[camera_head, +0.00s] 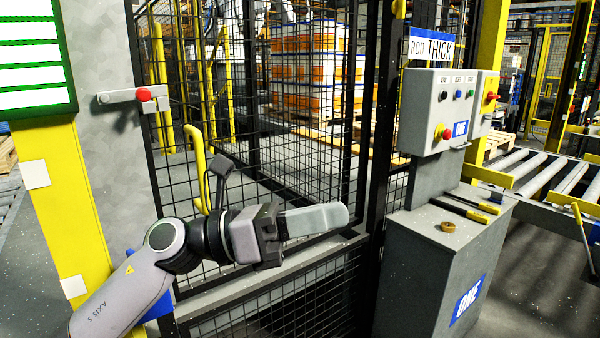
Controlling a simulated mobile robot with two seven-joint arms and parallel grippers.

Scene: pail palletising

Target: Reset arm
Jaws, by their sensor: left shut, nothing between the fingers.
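My left arm comes in from the lower left and reaches toward the middle of the picture. My left gripper (318,220) is shut, with its pale grey fingers together and nothing between them. It points right, in front of the black mesh fence gate (310,180), and appears apart from the grey control cabinet (440,260) at its right. My right gripper is not in view.
A control box (436,110) with coloured buttons stands above the cabinet, under a sign (432,48). A yellow handle (197,165) is on the gate. Behind the mesh are stacked orange-and-white pails (310,70). A roller conveyor (545,175) lies at the right.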

